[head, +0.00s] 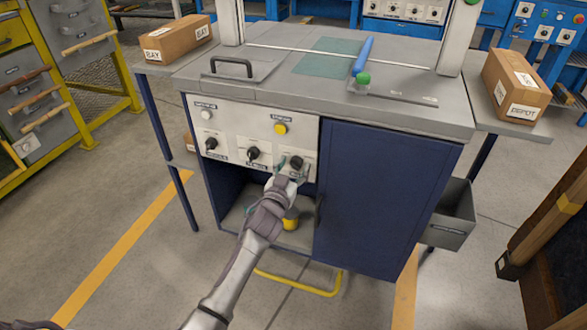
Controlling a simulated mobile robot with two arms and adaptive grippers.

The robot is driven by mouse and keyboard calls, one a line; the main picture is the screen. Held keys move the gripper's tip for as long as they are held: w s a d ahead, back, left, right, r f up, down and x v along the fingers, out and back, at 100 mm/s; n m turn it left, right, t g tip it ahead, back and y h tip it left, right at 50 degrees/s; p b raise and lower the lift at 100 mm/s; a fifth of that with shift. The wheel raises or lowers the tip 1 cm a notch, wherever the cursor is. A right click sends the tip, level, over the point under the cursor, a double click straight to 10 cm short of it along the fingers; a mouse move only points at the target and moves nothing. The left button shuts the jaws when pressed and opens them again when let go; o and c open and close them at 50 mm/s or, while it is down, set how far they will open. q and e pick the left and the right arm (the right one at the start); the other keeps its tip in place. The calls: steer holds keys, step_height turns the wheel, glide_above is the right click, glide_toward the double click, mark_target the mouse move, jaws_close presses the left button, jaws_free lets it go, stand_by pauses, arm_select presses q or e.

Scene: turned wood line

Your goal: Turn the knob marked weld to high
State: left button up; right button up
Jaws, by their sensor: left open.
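The grey control panel (231,139) on the front of the workbench carries three black knobs in a row: a left knob (211,144), a middle knob (253,153) and a right knob (296,162). Each sits on a white plate with a small label below it. The labels are too small to read surely, so I cannot tell which says weld. My left gripper (290,170) is open at the right knob, with its fingers close around or just in front of it. Contact cannot be made out. The gripper partly covers that knob's plate and label. My right gripper is not in view.
A white button (206,115) and a yellow button (281,129) sit above the knobs. The bench top (290,82) holds a blue rod (363,56) and a green knob-like part (363,79). Below the panel is an open shelf; a blue door (375,200) is to its right.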

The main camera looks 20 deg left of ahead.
arm_select(q)
steer(key=c, duration=1.1)
steer(key=shift+c, duration=0.2)
